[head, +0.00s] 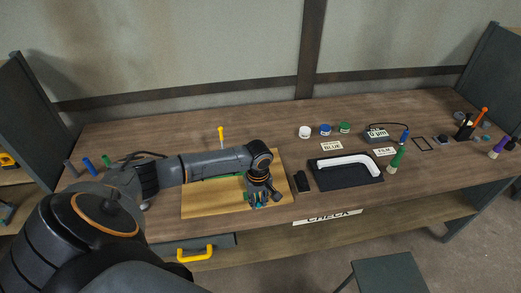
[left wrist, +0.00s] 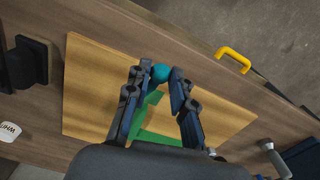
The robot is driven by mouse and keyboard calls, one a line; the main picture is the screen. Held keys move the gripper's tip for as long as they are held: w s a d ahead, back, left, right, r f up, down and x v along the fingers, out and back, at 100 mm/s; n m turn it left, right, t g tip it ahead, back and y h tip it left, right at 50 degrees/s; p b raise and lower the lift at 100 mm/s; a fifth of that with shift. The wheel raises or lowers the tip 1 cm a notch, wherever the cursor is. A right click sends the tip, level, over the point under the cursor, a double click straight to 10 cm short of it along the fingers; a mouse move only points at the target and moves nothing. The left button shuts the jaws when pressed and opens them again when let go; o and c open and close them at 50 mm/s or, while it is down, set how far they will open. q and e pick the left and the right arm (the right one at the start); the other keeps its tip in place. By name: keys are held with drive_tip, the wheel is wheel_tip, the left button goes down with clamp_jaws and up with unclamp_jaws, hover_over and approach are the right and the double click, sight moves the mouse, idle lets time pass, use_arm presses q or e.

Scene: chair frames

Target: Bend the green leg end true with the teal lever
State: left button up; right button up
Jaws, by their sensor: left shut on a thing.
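My left gripper (head: 262,198) points down over the right part of a pale wooden board (head: 215,205). It is shut on the teal lever, whose round teal end (left wrist: 160,73) shows between the fingertips (left wrist: 162,78) in the left wrist view. In the head view only a little teal shows below the fingers. The green leg (left wrist: 149,108) lies on the board under the gripper in the left wrist view; in the head view my arm hides most of it. Whether the lever touches the leg end, I cannot tell. My right gripper is in neither view.
A black tray (head: 318,182) with a white bent piece (head: 350,164) stands right of the board, beside a small black block (head: 302,182). Several paint pots and a gauge (head: 378,134) stand behind. A yellow drawer handle (head: 195,254) sticks out at the front edge.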

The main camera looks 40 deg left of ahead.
use_arm(q)
drive_tip(key=shift+s+a, duration=0.85)
drive_tip(key=shift+a, duration=0.05)
drive_tip(key=o, duration=0.9)
drive_tip(key=shift+o, duration=0.2)
